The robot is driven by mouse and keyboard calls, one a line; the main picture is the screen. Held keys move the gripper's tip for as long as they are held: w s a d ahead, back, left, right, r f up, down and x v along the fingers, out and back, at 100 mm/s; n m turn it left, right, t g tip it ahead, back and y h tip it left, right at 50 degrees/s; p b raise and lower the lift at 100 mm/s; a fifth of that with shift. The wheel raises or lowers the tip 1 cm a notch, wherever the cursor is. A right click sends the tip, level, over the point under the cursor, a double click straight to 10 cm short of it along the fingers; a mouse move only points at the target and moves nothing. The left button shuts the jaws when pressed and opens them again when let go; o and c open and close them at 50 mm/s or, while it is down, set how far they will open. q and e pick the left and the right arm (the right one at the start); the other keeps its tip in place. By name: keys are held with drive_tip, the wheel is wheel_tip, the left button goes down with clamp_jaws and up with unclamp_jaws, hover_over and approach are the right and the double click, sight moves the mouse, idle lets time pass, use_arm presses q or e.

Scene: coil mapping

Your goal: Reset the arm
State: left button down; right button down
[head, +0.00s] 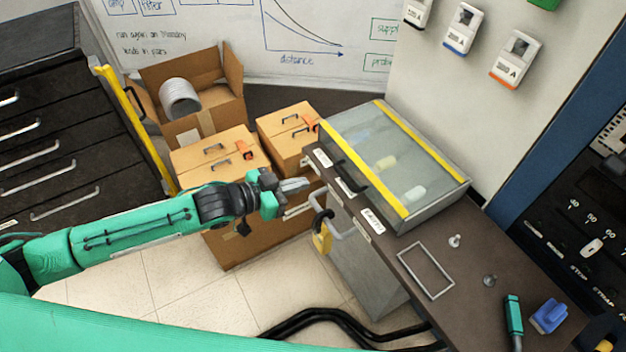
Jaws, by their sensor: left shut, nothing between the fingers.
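My left arm comes in from the left, green with a dark wrist, stretched out over the floor. My left gripper (292,184) is shut and empty. It hovers in front of the cardboard boxes (212,152), just left of the dark bench top (462,275). My right gripper is not in view.
A clear-lidded case (358,136) with yellow edges stands on the bench. A yellow padlock (322,238) hangs at the bench's left side. A green-handled tool (513,318) and a blue object (548,316) lie at the right. Black cables (340,318) cross the floor. A drawer cabinet (75,130) stands left.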

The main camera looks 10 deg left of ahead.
use_arm(q)
drive_tip(key=shift+v, duration=1)
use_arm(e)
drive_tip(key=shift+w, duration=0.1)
use_arm(q)
drive_tip(key=shift+f, duration=0.1)
